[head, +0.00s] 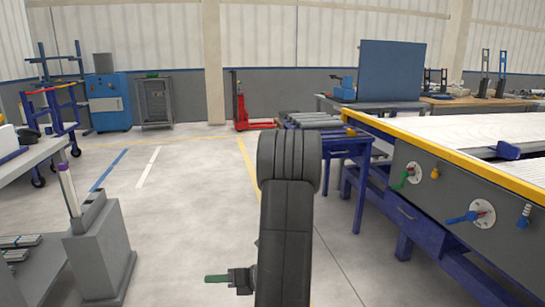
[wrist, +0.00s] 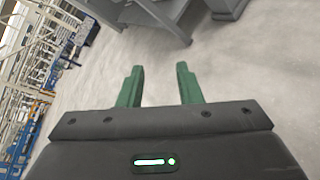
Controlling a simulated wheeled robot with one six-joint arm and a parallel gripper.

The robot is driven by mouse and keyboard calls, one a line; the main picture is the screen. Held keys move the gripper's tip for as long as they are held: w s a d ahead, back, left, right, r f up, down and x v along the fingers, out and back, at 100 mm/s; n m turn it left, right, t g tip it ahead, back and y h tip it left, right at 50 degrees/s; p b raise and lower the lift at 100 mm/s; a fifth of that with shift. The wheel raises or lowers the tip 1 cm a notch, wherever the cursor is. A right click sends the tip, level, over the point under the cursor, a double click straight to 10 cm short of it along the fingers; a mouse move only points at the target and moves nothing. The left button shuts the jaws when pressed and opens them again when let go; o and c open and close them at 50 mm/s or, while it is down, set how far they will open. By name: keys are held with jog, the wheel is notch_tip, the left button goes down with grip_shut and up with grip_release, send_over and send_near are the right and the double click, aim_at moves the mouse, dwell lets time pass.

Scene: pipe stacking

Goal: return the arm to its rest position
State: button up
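My gripper (wrist: 160,85) shows in the wrist view with its two green fingers apart and nothing between them. Bare grey floor lies beyond the fingertips. In the head view my dark arm stands up in the middle of the picture. A green finger of my gripper (head: 216,279) sticks out to the left, low beside the arm; the other finger cannot be made out there. The gripper is in free space, apart from the grey pedestal at its left.
A grey pedestal (head: 100,258) with a purple-topped post (head: 68,190) stands at left, beside a grey table (head: 30,160). A large blue-framed machine table (head: 440,185) fills the right. Pipes (head: 315,120) lie on a blue stand (head: 345,147). Open floor (head: 180,215) lies left of centre.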

jog(key=s+d+f+n+g+h+b, duration=0.2)
jog(key=s+d+n+h, duration=0.2)
jog(key=s+n, duration=0.5)
jog(key=s+d+f+n+g+h+b, duration=0.1)
jog(key=s+d+f+n+h+b, duration=0.1)
jog(key=s+d+n+h, duration=0.3)
jog(key=shift+s+d+n+g, duration=0.4)
jog(key=shift+s+d+n, duration=1.25)
jog(key=shift+s+n, duration=1.05)
jog(key=shift+s+m, duration=0.4)
jog(key=shift+s, duration=0.1)
